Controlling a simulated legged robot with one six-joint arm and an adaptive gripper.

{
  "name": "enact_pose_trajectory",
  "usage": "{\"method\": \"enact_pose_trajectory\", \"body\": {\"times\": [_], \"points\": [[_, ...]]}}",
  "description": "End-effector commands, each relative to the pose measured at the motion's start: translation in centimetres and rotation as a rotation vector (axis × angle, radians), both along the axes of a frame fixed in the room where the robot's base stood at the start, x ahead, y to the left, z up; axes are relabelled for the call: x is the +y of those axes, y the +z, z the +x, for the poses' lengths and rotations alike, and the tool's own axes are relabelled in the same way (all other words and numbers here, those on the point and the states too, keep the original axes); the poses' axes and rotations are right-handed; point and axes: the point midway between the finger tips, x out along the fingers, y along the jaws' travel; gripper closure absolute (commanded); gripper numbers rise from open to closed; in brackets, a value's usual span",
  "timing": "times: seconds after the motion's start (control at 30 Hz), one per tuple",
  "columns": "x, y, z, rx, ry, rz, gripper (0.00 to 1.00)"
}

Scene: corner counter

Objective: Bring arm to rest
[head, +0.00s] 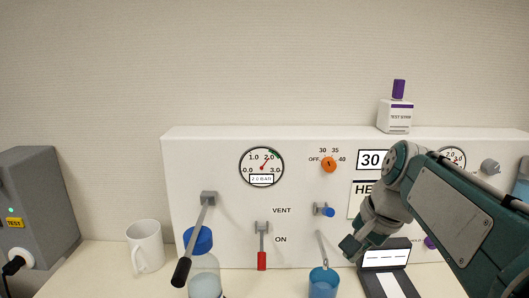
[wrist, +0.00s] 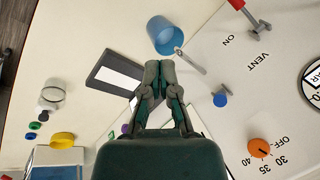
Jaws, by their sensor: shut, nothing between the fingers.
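My gripper (wrist: 159,68) is shut and empty in the wrist view, its two fingertips together. In the head view my gripper (head: 352,246) hangs at the end of my bent teal arm, in front of the white panel at right of centre. It is above and to the right of a blue cup (head: 323,284) and close to a dark device with a lit screen (head: 386,257). In the wrist view the cup (wrist: 160,36) and the device (wrist: 103,73) lie just beyond the fingertips, apart from them as far as I can tell.
The white panel (head: 230,160) carries a gauge (head: 262,166), an orange knob (head: 329,165), a blue valve knob (head: 328,212) and a red-handled lever (head: 262,260). A blue-capped bottle (head: 204,285) and a white mug (head: 144,247) stand left. A grey box (head: 40,200) is far left.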

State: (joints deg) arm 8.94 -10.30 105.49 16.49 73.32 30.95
Motion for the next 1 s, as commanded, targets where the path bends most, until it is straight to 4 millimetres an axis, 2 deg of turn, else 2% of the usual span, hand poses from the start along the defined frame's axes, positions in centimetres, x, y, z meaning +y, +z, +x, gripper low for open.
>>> {"method": "enact_pose_trajectory", "body": {"times": [0.03, 0.3, 0.5, 0.7, 1.0], "points": [[0.4, -0.4, -1.7, -0.032, 0.051, -0.039, 1.0], [0.9, -4.4, -9.1, -0.194, 0.357, -0.278, 1.0], [0.8, -7.8, -13.2, -0.287, 0.565, -0.435, 1.0], [0.6, -9.3, -14.5, -0.32, 0.647, -0.498, 1.0], [0.6, -9.3, -14.5, -0.319, 0.647, -0.497, 1.0]]}}
